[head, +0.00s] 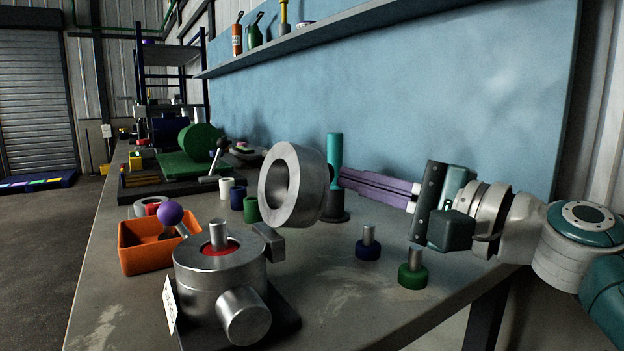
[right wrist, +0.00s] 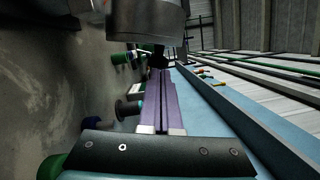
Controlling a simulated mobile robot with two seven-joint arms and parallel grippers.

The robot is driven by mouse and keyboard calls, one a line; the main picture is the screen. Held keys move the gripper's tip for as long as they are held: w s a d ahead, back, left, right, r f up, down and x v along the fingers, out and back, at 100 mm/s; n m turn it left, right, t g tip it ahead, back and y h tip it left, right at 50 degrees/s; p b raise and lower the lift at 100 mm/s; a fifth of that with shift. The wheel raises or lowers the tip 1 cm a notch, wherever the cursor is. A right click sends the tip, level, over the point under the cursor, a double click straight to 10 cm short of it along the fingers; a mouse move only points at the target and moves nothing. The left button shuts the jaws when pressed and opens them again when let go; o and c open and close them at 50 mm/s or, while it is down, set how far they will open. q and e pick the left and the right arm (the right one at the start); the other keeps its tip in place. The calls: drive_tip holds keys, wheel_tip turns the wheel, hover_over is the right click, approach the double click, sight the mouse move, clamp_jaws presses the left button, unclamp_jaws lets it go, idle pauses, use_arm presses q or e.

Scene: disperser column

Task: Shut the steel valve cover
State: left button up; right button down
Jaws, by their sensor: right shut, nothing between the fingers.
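The steel valve has a round body (head: 220,275) on a dark base, with a red ring and a steel stem on top. Its thick steel cover (head: 312,190) stands raised and tilted at the right of the body, beside a hinge block (head: 268,242), its round open face towards the left. My right gripper (head: 341,178) has long purple fingers, shut and empty, pointing left at the cover's back side. The tips are close to the cover; I cannot tell whether they touch. In the right wrist view the fingers (right wrist: 160,75) reach towards the cover (right wrist: 145,22). My left gripper is out of view.
An orange bin (head: 140,255) with a purple ball-topped lever (head: 171,213) is left of the valve. A teal cylinder (head: 334,150) on a black base stands behind the fingertips. Blue (head: 368,249) and green (head: 412,276) knobs stand below my right arm.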

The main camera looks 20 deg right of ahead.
sight(302, 187)
drive_tip(key=shift+s+a+r, duration=0.15)
drive_tip(key=shift+s+a, duration=0.05)
drive_tip(key=shift+a, duration=0.35)
drive_tip(key=shift+s+a+r, duration=0.1)
drive_tip(key=shift+s+a, duration=0.05)
drive_tip(key=shift+a, duration=0.35)
drive_tip(key=shift+r+p, duration=0.1)
drive_tip(key=shift+p, duration=0.25)
drive_tip(key=shift+a+r+n, duration=0.15)
drive_tip(key=shift+r+n, duration=0.05)
drive_tip(key=shift+n, duration=0.2)
drive_tip(key=shift+a+r+p, duration=0.1)
drive_tip(key=shift+p, duration=0.2)
